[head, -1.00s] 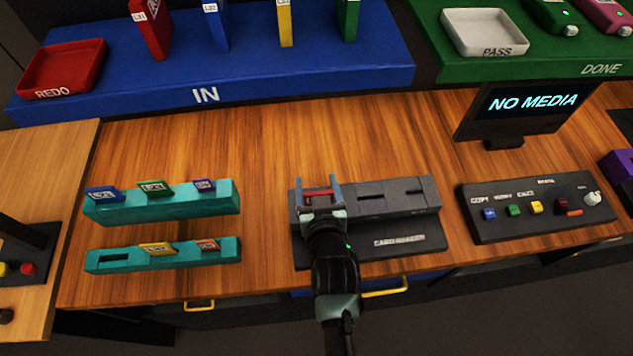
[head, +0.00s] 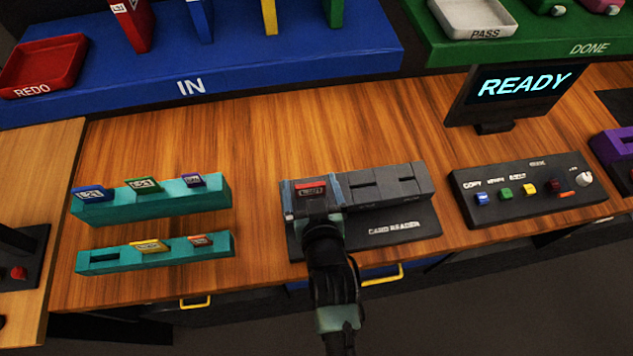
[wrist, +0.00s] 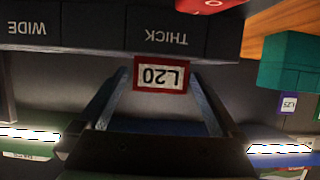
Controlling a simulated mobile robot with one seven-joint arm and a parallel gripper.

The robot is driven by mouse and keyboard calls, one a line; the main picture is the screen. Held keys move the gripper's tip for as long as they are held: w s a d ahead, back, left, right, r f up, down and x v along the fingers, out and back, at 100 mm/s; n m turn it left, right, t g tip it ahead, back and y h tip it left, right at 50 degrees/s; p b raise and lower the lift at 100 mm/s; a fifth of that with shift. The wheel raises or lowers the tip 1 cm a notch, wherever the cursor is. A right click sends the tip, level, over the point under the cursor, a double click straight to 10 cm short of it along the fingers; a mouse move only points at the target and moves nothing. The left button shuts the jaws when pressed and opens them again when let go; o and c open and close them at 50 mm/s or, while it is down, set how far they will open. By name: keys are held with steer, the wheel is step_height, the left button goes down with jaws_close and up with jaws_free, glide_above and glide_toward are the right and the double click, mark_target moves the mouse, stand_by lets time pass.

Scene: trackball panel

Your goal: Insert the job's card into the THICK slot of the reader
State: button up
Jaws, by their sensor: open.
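My gripper (head: 312,196) is open, with one finger on each side of the card. In the wrist view the fingers (wrist: 158,95) stand apart, with gaps beside the card. The screen (head: 522,85) reads READY.
Two teal racks (head: 215,195) with several small cards stand to the left. A button panel (head: 520,192) is to the right. The blue IN shelf (head: 240,70) and its red REDO tray (head: 43,66) are behind. Bare wood lies between racks and reader.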

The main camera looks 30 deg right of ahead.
steer(key=b+v, duration=0.1)
steer(key=v, duration=0.8)
steer(key=shift+s+r, duration=0.2)
steer(key=shift+s, duration=0.15)
steer(key=shift+a, duration=0.1)
